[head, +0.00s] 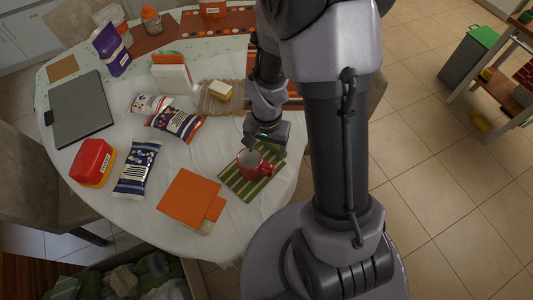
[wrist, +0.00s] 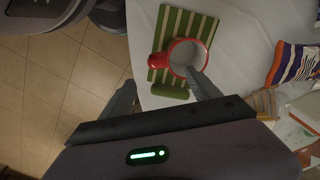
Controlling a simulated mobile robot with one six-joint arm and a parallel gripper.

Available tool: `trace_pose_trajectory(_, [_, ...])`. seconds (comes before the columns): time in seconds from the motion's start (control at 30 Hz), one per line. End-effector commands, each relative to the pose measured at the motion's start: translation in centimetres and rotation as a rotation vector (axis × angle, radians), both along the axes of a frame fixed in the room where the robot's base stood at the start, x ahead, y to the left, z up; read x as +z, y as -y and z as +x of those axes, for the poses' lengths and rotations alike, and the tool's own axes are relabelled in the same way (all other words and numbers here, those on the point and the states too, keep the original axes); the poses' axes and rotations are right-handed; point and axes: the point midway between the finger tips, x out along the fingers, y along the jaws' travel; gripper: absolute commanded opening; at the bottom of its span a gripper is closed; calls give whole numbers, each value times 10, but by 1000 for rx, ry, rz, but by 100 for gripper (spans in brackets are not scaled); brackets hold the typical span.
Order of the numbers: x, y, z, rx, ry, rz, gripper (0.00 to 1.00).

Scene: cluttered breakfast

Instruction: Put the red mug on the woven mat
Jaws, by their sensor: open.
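The red mug (head: 249,166) stands upright on a green and cream striped mat (head: 232,180) near the table's front right edge. In the wrist view the mug (wrist: 159,62) shows its pale, empty inside, with its handle to the left, over the striped mat (wrist: 171,24). My gripper (wrist: 160,82) is open at the mug. Its right finger overlaps the mug's opening and its left finger is apart to the left; I cannot tell whether either touches. In the head view my gripper (head: 266,146) is just behind the mug, its fingertips largely hidden.
A brown striped mat (head: 207,104) bears a butter-like block (head: 221,90) farther back. Snack bags (head: 137,168), an orange box (head: 188,198), a red container (head: 92,162) and a grey laptop-like slab (head: 79,108) crowd the left. White cloth is bare between mug and bags.

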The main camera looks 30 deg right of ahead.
Motion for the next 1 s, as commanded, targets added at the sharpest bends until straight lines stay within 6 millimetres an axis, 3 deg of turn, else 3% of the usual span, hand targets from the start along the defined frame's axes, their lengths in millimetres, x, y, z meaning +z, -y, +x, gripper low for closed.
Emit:
trace_pose_trajectory(0.07, [11, -1, 1, 5, 9, 0, 71])
trace_pose_trajectory(0.13, [36, -4, 4, 21, 46, 0, 71])
trace_pose_trajectory(0.27, [125, -23, -2, 97, 185, 10, 71])
trace_pose_trajectory(0.3, [153, -32, -10, 131, 235, 16, 71])
trace_pose_trajectory(0.4, [213, -52, -41, 213, 356, 37, 71])
trace_pose_trajectory(0.5, [249, -69, -73, 289, 458, 57, 71])
trace_pose_trajectory(0.67, [270, -82, -100, 352, 534, 73, 71])
trace_pose_trajectory(0.93, [271, -83, -102, 357, 539, 75, 71])
trace_pose_trajectory(1.0, [262, -83, -102, 357, 539, 75, 71])
